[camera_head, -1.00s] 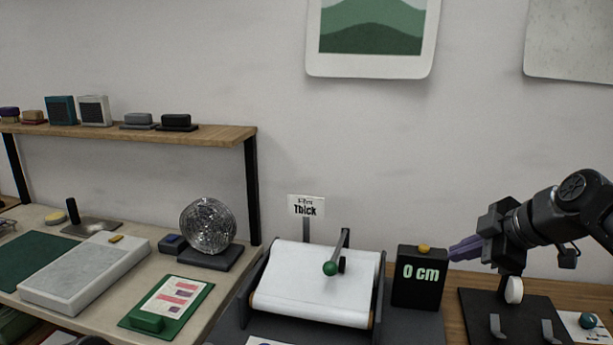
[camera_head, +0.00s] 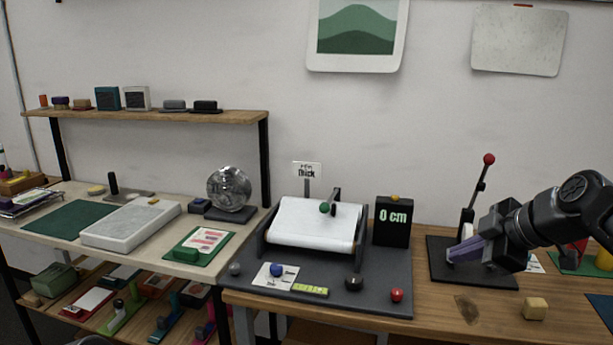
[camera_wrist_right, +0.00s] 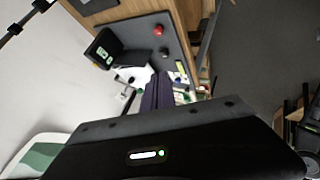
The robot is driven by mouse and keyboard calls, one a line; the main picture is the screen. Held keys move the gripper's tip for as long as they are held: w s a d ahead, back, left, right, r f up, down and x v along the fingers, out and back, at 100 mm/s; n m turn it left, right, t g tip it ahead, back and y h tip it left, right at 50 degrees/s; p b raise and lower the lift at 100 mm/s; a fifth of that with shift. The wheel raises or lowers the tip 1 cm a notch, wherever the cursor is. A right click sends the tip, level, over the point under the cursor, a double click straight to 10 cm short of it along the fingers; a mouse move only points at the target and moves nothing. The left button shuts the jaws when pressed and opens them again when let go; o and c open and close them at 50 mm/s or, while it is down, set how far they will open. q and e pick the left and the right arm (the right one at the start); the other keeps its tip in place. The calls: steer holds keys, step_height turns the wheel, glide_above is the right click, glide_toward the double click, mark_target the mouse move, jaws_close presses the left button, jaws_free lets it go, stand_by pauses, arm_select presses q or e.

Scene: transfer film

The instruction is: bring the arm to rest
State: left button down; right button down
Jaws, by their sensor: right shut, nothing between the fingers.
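My right gripper (camera_head: 464,251) comes in from the right in the head view, above the black base plate (camera_head: 440,272) of the lever press. Its purple fingers are closed together with nothing between them; they also show closed in the right wrist view (camera_wrist_right: 165,75). The film roller machine (camera_head: 312,224) with a white sheet stands left of it. The black display box (camera_head: 393,222) reads "0 cm", with a yellow button on top. The gripper is apart from the box. My left gripper is not in view.
A lever with a red knob (camera_head: 488,159) rises behind my right gripper. A wooden cube (camera_head: 535,309) sits on the table at the right. A red knob (camera_head: 397,295) is on the grey board's front. A disco ball (camera_head: 229,188) and a white slab (camera_head: 131,226) stand at the left.

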steer(key=w+f+m+t+h, duration=0.2)
steer(key=w+f+m, duration=0.5)
steer(key=f+m, duration=0.15)
steer(key=s+a+f+m+g, duration=0.1)
steer(key=s+a+f+m, duration=0.15)
steer(key=f, duration=0.65)
steer(key=s+a+f+m+g, duration=0.1)
steer(key=a+f+m, duration=0.15)
steer(key=f, duration=0.65)
steer(key=s+a+f+m+g, duration=0.15)
steer(key=a+f, duration=0.25)
steer(key=f, duration=0.6)
steer(key=s+a+f+g, duration=0.2)
steer(key=s+a+f, duration=0.2)
steer(key=s, duration=0.6)
steer(key=s+a+f+g+y, duration=0.1)
steer(key=s+a+f, duration=0.3)
steer(key=s+f, duration=0.5)
steer(key=s+a+f+m+g+y, duration=0.1)
steer(key=s+a+f+g, duration=0.2)
steer(key=s+f, duration=0.4)
steer(key=s+a, duration=0.1)
steer(key=s, duration=0.3)
steer(key=shift+s+f, duration=0.25)
steer(key=shift+s, duration=0.05)
